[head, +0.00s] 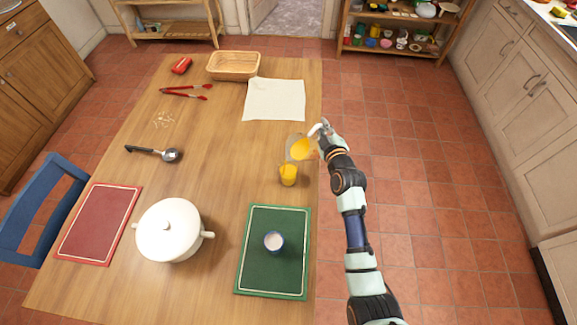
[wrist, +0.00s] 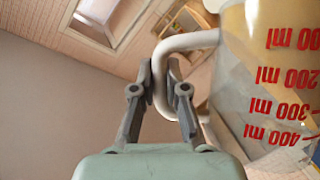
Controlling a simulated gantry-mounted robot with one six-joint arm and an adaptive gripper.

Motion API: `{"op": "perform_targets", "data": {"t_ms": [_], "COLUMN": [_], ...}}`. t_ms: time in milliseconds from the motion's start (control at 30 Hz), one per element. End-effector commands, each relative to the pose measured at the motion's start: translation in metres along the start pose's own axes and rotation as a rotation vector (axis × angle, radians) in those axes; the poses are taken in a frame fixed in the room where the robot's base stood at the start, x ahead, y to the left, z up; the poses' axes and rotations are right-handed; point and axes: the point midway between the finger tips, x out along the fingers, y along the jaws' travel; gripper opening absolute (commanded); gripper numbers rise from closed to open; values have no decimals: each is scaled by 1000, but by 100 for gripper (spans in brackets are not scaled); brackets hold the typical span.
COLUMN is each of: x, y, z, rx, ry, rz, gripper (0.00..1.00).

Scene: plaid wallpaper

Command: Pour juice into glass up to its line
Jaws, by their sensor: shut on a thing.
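A clear measuring jug (head: 301,150) with yellow-orange juice hangs tilted above and just behind the glass at the table's right edge. In the wrist view the jug (wrist: 275,85) fills the right side, with red millilitre marks that read upside down. My gripper (head: 324,133) is shut on the jug's white handle; its two fingers (wrist: 160,85) close on the handle in the wrist view. The glass (head: 288,175) stands upright on the table and shows yellow juice. Its line is too small to make out. I cannot tell whether juice is flowing between jug and glass.
A green placemat (head: 250,273) with a blue cup (head: 274,241) lies nearer me. A white pot (head: 169,230), red placemat (head: 97,225) and ladle (head: 155,153) are to the left. A white cloth (head: 274,100) and basket (head: 233,67) lie behind. Wood around the glass is clear.

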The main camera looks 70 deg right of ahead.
Motion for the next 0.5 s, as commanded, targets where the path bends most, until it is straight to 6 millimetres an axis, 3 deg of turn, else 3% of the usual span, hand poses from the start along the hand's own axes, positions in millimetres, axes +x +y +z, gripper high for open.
{"op": "perform_targets", "data": {"t_ms": [267, 333, 400, 500], "x": [0, 9, 19, 21], "y": [1, 8, -12, -7], "z": [-1, 18, 52, 53], "rx": [0, 135, 208, 254], "ry": [2, -29, -45, -52], "rz": [3, -47, -81, -102], "gripper": [0, 0, 0, 0]}}
